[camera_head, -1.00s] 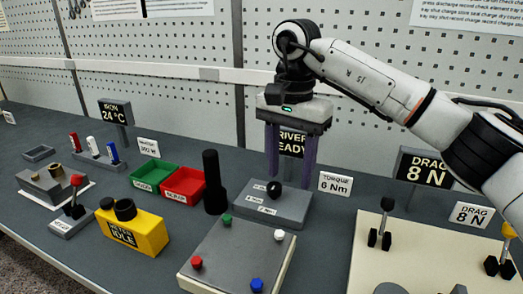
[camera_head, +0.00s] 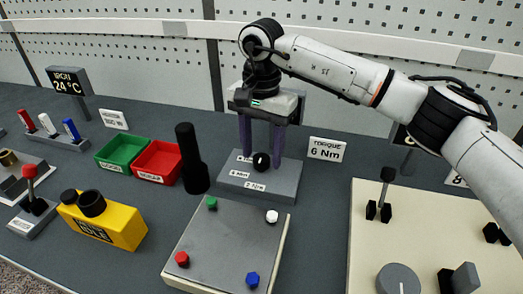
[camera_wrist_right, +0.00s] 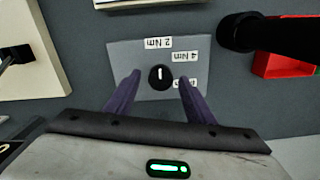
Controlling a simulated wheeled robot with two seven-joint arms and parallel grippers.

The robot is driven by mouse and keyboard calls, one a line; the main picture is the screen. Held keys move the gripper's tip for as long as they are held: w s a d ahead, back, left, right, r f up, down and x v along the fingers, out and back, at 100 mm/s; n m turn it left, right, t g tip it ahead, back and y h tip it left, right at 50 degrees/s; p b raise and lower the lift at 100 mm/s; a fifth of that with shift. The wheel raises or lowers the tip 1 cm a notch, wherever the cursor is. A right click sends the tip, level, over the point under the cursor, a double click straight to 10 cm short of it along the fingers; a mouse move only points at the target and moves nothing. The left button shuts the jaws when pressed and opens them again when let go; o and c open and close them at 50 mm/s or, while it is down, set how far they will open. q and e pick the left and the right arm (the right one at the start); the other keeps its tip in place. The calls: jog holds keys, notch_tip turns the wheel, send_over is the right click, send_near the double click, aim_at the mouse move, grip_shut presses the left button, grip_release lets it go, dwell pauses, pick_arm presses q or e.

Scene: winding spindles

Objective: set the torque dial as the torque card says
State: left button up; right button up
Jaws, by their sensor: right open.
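The torque dial is a small black knob (camera_head: 261,161) on a grey box (camera_head: 282,184); it also shows in the right wrist view (camera_wrist_right: 160,77). Its white mark points toward the 2 Nm label (camera_wrist_right: 158,43). The 4 Nm label (camera_wrist_right: 193,58) is beside it, and a third label is partly hidden by a finger. The torque card (camera_head: 327,149) reads 6 Nm. My right gripper (camera_head: 262,156) is open, pointing down, with its purple fingers on either side of the knob and gaps to it in the wrist view. My left gripper is not in view.
A black upright tool (camera_head: 190,160) stands close left of the dial box, beside red (camera_head: 158,162) and green (camera_head: 122,152) trays. A grey plate with coloured knobs (camera_head: 228,245) lies in front. A cream panel with levers (camera_head: 352,235) is at the right.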

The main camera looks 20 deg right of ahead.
jog(key=shift+f, duration=0.35)
jog(key=c, duration=1.1)
jog(key=shift+o, duration=0.2)
